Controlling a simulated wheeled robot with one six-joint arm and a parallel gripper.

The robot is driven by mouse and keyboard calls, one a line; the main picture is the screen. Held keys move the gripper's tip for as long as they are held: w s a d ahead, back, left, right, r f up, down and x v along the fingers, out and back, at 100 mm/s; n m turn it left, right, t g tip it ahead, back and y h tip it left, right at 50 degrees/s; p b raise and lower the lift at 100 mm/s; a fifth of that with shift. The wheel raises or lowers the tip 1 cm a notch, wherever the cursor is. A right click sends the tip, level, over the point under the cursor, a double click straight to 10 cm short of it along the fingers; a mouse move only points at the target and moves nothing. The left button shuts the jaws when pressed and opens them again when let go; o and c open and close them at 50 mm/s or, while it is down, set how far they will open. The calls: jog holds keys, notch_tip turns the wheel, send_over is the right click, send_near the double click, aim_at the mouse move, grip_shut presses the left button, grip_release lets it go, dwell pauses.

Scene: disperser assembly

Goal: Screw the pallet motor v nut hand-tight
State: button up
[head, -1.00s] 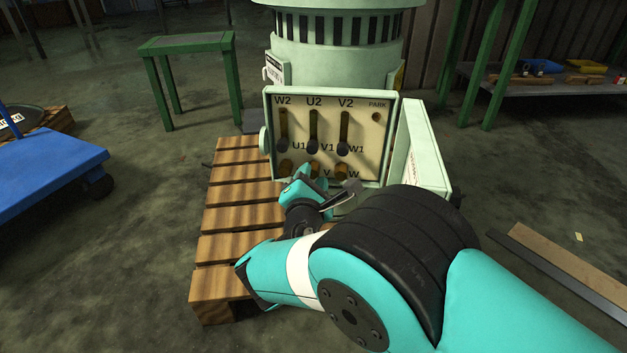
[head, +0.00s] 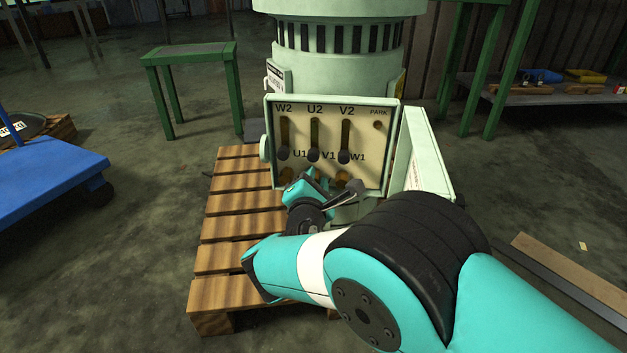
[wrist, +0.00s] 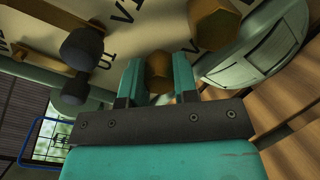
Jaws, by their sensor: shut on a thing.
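The motor's terminal box (head: 366,122) is open and faces me, with posts marked W2, U2, V2 above and brass nuts below. My gripper (head: 314,176) is at the lower middle of the box, in front of the V position. In the wrist view, my gripper (wrist: 159,75) is shut on a brass hex nut, the V nut (wrist: 158,66), with one teal finger on each side. Another brass nut (wrist: 214,20) is apart from the fingers, up and to the right. How far the V nut is threaded is hidden.
A black knob (wrist: 82,46) on a brass strip is close to the left of the fingers. The box's open door (head: 425,155) stands to the right. The motor is on a wooden pallet (head: 232,222). A blue cart (head: 45,175) is at left and a green table (head: 188,50) behind.

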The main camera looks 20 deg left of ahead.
jog(key=m+p, duration=0.1)
jog(key=m, duration=0.2)
jog(key=m+p, duration=0.1)
jog(key=m, duration=0.9)
jog(key=shift+s+f+p, duration=0.1)
jog(key=shift+p, duration=0.2)
jog(key=m, duration=0.5)
jog(key=shift+m, duration=0.3)
jog(key=m, duration=0.4)
jog(key=shift+a+m+b, duration=0.1)
jog(key=shift+m+b, duration=0.25)
jog(key=shift+m, duration=0.05)
jog(key=o, duration=0.6)
jog(key=shift+o, duration=0.2)
